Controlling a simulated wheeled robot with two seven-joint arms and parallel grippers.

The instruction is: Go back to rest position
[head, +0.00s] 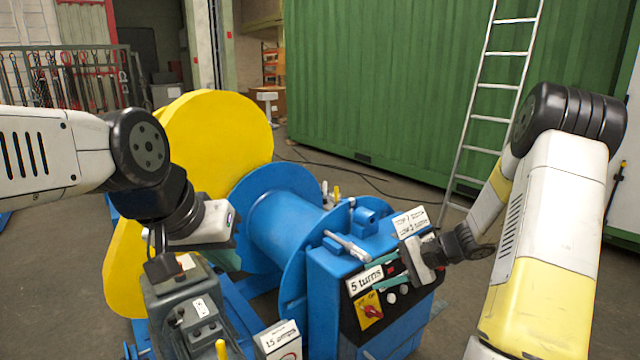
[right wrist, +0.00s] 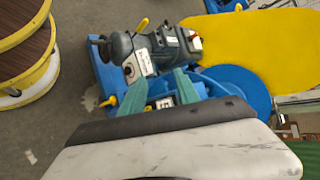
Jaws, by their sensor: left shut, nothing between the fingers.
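My left gripper (head: 228,260) is shut and empty. Its teal fingers hang beside the blue drum, above the dark grey motor unit (head: 185,300); the wrist partly hides them. My right gripper (head: 378,274) is in front of the control panel on the blue machine (head: 330,300). In the right wrist view its two teal fingers (right wrist: 160,90) stand apart, with nothing held between them. I cannot tell whether a finger touches the panel. The panel carries a "5 turns" label (head: 367,281) and a red knob on a yellow plate (head: 370,310).
A large yellow disc (head: 215,125) stands behind the blue drum (head: 290,225). A small labelled box (head: 278,340) is near the front. A ladder (head: 490,115) leans on the green container (head: 400,80). Yellow-rimmed reels (right wrist: 25,50) stand at the left in the right wrist view.

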